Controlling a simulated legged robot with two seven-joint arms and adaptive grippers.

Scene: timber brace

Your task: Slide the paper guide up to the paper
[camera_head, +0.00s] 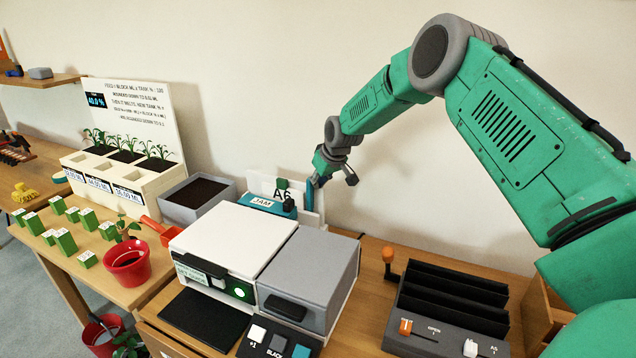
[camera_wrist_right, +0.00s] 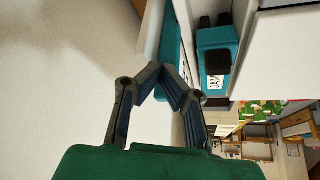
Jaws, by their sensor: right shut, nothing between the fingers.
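The paper (camera_head: 262,184), a white sheet near a label reading A6, stands upright in the rear feed of the white printer (camera_head: 225,240). A teal upright piece (camera_head: 309,194), which looks like the paper guide, stands to its right; a gap seems to lie between them. My right gripper (camera_head: 319,180) is at the right end of the rear feed, beside that piece. In the right wrist view the fingers (camera_wrist_right: 174,72) are shut and empty, close to a teal strip (camera_wrist_right: 171,42). Whether they touch it I cannot tell. My left gripper is out of view.
A teal JAM cover (camera_head: 262,204) lies on the printer in front of the feed. A grey box (camera_head: 312,270) adjoins the printer's right. A dark slotted rack (camera_head: 450,300) stands further right. Left are a soil tray (camera_head: 197,195) and red pot (camera_head: 127,265). The wall is close behind.

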